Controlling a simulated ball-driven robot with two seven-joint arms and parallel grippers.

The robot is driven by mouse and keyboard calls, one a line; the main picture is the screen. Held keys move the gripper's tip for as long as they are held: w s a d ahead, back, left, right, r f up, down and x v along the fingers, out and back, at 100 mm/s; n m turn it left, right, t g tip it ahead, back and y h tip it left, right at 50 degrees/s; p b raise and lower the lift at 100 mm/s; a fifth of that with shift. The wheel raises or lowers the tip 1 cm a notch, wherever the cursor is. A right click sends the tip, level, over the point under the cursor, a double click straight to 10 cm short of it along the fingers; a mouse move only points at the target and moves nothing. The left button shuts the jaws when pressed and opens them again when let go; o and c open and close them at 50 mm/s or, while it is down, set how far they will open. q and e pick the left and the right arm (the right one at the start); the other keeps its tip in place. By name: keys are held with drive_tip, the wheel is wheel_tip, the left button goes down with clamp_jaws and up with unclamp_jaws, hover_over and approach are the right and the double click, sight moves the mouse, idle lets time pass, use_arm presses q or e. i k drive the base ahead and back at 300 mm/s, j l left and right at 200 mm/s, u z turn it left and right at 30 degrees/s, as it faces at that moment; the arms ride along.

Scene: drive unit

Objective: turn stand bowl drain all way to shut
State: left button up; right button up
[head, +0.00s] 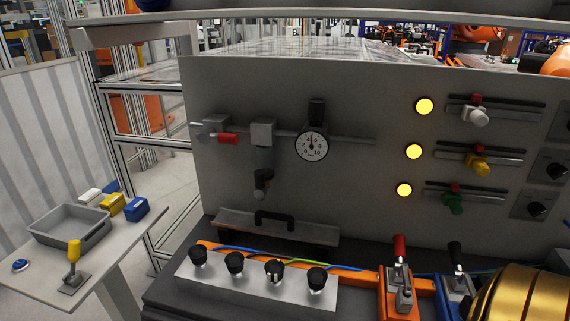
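Neither of my grippers is in view. At the left, a light side stand (38,264) carries a grey open bowl or tray (50,237). In front of it stands a yellow-topped lever (74,251) on a small grey base, roughly upright. On the grey panel, a pipe fitting with a grey block (263,132) has a body hanging below it, ending in a small dark knob with a pale tip (262,190). I cannot tell for certain which of these is the stand bowl drain, or its setting.
A red-handled valve (227,138) and a round gauge (312,146) are on the panel. Yellow lamps (414,151) and sliders (478,161) are at right. Several black knobs (235,263), a red lever (400,248) and a gold drum (525,294) are in front. Small boxes (112,204) stand behind the tray.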

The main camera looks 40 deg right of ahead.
sight(261, 190)
drive_tip(key=z, duration=0.7)
